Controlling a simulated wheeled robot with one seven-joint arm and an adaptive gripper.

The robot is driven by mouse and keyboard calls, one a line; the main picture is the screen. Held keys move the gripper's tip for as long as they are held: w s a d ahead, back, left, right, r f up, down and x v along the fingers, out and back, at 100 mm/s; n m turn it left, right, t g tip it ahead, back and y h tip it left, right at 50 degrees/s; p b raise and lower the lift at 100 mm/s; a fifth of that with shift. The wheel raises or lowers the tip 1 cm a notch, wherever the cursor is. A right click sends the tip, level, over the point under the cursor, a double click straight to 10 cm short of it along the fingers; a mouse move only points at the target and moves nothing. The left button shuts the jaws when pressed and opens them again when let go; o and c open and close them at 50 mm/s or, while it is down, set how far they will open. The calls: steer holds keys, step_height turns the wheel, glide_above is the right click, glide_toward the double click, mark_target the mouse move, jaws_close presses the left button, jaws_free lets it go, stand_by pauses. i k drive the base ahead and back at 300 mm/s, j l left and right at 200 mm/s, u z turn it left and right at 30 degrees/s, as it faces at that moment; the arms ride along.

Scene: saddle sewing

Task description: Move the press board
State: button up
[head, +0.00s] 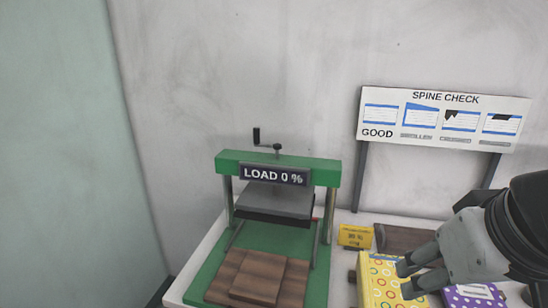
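A green press (276,164) stands left of centre, with a crank on top and a sign reading "LOAD 0 %". Its grey plate (275,204) is raised. In front of it, brown wooden boards (247,281), a smaller one lying on a larger one, rest on the green base. Another dark brown board (404,238) lies to the right of the press, partly hidden by my arm; I cannot tell which is the press board. My gripper (407,280) comes in from the right. Its fingers are apart, with nothing seen between them, above a yellow patterned book.
The yellow book with coloured rings (377,283) and a purple dotted book (476,297) lie at the lower right. A small yellow label (355,236) stands beside the press. A "SPINE CHECK" sign (443,118) stands on posts behind. Walls close off the back and left.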

mark_target(249, 279)
steer(key=i+l+u, duration=0.1)
steer(key=l+u, duration=0.75)
